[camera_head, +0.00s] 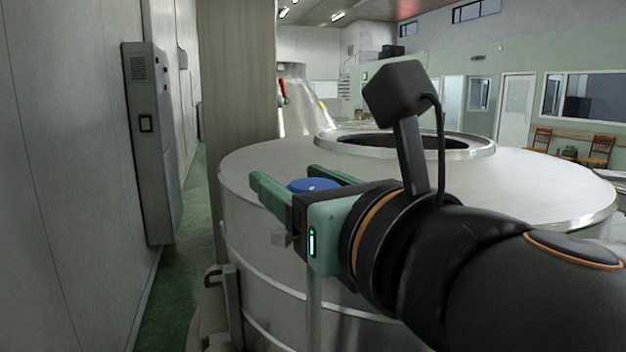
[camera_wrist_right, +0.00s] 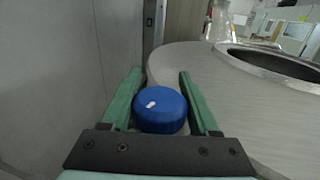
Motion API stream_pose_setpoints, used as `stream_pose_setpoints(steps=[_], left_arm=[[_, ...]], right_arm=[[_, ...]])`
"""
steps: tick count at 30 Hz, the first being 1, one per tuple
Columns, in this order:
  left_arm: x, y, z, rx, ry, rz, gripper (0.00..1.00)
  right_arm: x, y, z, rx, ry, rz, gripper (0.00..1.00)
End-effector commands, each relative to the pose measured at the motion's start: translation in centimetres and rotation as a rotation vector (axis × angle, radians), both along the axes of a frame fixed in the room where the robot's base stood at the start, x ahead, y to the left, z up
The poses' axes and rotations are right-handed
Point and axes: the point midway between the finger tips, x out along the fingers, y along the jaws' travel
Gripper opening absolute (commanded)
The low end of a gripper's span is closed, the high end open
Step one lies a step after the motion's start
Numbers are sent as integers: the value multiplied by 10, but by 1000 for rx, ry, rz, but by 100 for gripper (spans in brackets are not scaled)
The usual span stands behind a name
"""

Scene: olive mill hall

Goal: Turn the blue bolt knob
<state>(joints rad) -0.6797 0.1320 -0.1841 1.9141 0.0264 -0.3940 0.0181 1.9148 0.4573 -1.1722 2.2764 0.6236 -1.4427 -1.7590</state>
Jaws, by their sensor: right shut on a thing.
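The blue bolt knob (camera_head: 313,185) is a round blue cap with a small white mark on top. It stands at the near left edge of the steel tank (camera_head: 262,160). My right gripper (camera_head: 287,174) has its two green fingers on either side of the knob and is shut on it. In the right wrist view the knob (camera_wrist_right: 160,110) sits between the fingers, near the gripper's dark palm, with its white mark left of the middle. The knob's lower part and stem are hidden behind the palm. My left gripper is not in view.
The tank top has a wide round opening (camera_head: 405,142) with a raised rim behind my right wrist. A grey wall with an electrical cabinet (camera_head: 150,140) stands at the left. A narrow strip of green floor (camera_head: 178,262) runs between wall and tank.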

Motion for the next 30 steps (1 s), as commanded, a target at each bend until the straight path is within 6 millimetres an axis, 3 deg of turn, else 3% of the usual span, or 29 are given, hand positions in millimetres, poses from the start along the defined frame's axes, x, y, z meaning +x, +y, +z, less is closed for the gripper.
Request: stream_pose_setpoints(steps=[15, 30], left_arm=[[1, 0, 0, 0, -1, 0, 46], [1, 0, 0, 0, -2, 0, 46]], right_arm=[[-8, 10, -3, 1, 8, 473, 6], [-17, 17, -6, 0, 16, 756, 6]])
